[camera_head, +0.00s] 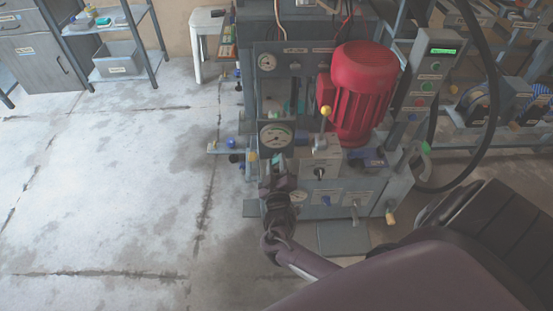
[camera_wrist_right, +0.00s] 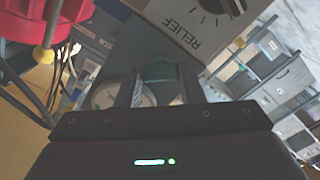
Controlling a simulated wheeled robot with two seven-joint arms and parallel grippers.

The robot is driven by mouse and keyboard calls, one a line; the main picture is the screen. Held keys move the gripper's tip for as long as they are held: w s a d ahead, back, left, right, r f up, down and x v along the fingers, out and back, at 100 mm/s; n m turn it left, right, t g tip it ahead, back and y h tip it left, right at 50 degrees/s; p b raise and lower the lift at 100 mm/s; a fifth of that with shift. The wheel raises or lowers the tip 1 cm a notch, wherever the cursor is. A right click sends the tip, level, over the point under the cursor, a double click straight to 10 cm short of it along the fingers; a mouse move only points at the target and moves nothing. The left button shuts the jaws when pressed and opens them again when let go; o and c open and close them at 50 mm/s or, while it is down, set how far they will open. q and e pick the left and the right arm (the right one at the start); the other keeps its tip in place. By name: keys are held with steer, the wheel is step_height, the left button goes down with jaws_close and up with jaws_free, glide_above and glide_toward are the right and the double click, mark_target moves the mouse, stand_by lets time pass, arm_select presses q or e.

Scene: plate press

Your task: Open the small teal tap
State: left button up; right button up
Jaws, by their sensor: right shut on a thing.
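The small teal tap (camera_wrist_right: 158,70) shows in the right wrist view between the two fingers of my right gripper (camera_wrist_right: 157,84). The fingers are closed on it, one on each side. My left gripper is not in view.
A panel marked RELIEF with a black knob (camera_wrist_right: 212,6) is close to the gripper. A lever with a yellow ball (camera_head: 325,111) and a red motor (camera_head: 362,85) stand to the right. A blue knob (camera_head: 231,143) is to the left. The floor at left is clear.

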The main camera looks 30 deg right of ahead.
steer(key=shift+r+n+p, duration=0.15)
steer(key=shift+n+p, duration=0.15)
steer(key=shift+n, duration=0.2)
steer(key=n+p, duration=0.1)
steer(key=n, duration=0.2)
steer(key=n+p, duration=0.2)
steer(key=n, duration=0.1)
steer(key=shift+a+f+n, duration=0.1)
steer(key=shift+f+n, duration=0.1)
steer(key=shift+n, duration=0.2)
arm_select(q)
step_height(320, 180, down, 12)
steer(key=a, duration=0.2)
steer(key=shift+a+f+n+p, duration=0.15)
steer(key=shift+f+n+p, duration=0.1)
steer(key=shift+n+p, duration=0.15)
arm_select(e)
steer(key=shift+f+n, duration=0.1)
steer(key=shift+n, duration=0.9)
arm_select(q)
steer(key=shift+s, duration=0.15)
arm_select(e)
steer(key=o, duration=1)
steer(key=shift+s, duration=0.1)
